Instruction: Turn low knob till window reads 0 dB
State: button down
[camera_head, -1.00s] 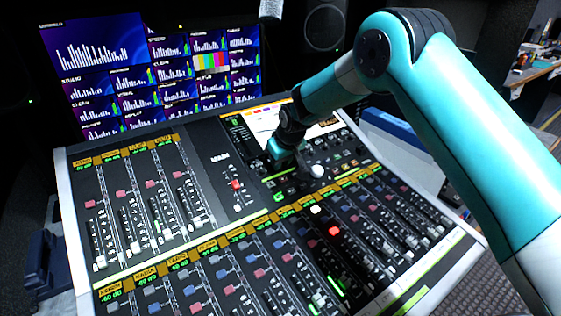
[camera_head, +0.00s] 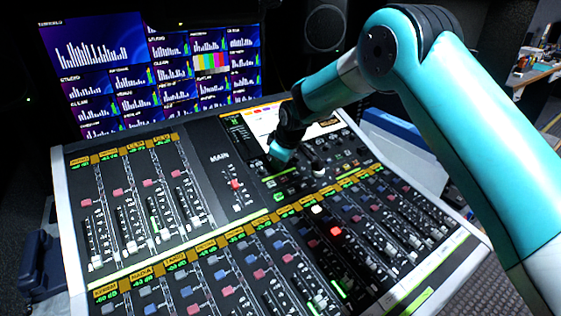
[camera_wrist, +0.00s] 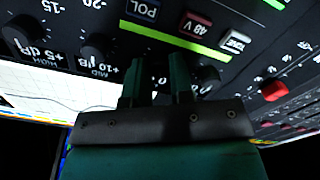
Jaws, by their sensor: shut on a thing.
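My gripper (camera_head: 279,162) reaches down onto the knob row of the mixing console, below its lit screen (camera_head: 298,122). In the wrist view the two teal fingers (camera_wrist: 157,72) are closed about a knob beside the MID knob (camera_wrist: 97,45), where the low knob sits. That knob is dark and mostly hidden between the fingers, and its label is covered. The HIGH knob (camera_wrist: 22,34) is at the far left of the wrist view. I cannot read the low band's value window in either view.
Another dark knob (camera_wrist: 207,79) stands close to the right finger. POL (camera_wrist: 141,9) and 48 V (camera_wrist: 197,25) buttons lie near the fingers. A pale knob (camera_head: 318,166) is right of my gripper. Fader banks fill the console; a monitor wall (camera_head: 150,75) stands behind.

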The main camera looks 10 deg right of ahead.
jog(key=c, duration=1)
grip_release()
jog(key=shift+r, duration=0.15)
jog(key=b+v, duration=0.2)
jog(key=v, duration=1.5)
jog(key=shift+a, duration=0.1)
jog(key=s+m+g, duration=0.1)
jog(key=s, duration=1.1)
jog(key=s+m+g+y, duration=0.1)
jog(key=s, duration=1.1)
jog(key=s+m+g+y, duration=0.1)
jog(key=s+g, duration=0.1)
jog(key=s, duration=1)
jog(key=shift+s+r+p, duration=0.1)
jog(key=shift+r+p, duration=0.25)
jog(key=shift+p, duration=0.05)
